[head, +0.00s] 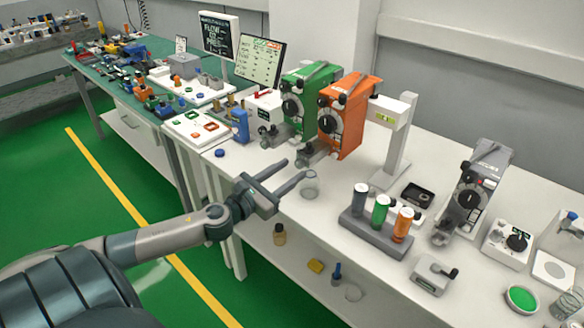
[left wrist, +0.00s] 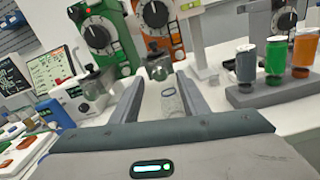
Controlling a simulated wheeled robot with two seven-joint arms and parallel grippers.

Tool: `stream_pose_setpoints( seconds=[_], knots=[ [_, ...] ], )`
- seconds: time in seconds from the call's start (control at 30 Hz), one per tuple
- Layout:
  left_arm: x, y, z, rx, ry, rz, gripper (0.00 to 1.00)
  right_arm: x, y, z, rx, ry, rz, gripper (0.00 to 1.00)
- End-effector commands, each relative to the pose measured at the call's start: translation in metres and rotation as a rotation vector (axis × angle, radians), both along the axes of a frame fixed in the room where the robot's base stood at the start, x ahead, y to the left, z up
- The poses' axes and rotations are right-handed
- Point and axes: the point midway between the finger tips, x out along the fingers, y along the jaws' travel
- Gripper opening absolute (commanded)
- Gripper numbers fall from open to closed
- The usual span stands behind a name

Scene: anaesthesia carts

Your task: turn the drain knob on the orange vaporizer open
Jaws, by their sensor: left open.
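The orange vaporizer (head: 345,115) stands upright on the white bench beside a green vaporizer (head: 300,98). It has a dark round dial on its front and a grey fitting low at its front (head: 312,152); I cannot tell which part is the drain knob. In the left wrist view the orange vaporizer (left wrist: 176,31) is ahead, with a round grey fitting (left wrist: 159,68) below its dial. My left gripper (head: 296,172) is open and empty, in front of and below the vaporizer, apart from it. A clear glass (head: 310,185) stands near its fingertips. My right gripper is out of view.
A rack (head: 372,236) with grey, green and orange bottles stands right of the glass. A white post stand (head: 394,150) is behind it. A grey vaporizer (head: 470,195) stands farther right.

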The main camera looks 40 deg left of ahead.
Motion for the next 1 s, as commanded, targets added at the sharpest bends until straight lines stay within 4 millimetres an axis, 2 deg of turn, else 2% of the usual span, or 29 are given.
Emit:
stream_pose_setpoints(
  seconds=[0.23,0.6,0.63,0.7,0.8,1.0],
  knots=[
    [0.015,-0.001,0.001,-0.001,-0.001,-0.001,0.41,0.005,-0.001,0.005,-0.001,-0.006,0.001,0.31],
    [0.017,-0.002,0.0,-0.001,0.0,-0.001,0.41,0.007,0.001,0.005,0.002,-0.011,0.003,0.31],
    [0.017,-0.002,0.0,-0.001,0.0,-0.001,0.36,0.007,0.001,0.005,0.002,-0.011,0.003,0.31],
    [0.017,-0.002,0.0,-0.001,0.0,-0.001,0.2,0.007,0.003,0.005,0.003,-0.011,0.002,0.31],
    [0.017,-0.002,0.0,-0.001,0.0,-0.001,0.0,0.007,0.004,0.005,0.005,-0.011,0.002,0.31],
    [0.017,-0.002,0.0,-0.005,0.001,-0.001,0.0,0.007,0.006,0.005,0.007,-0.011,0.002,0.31]
  ],
)
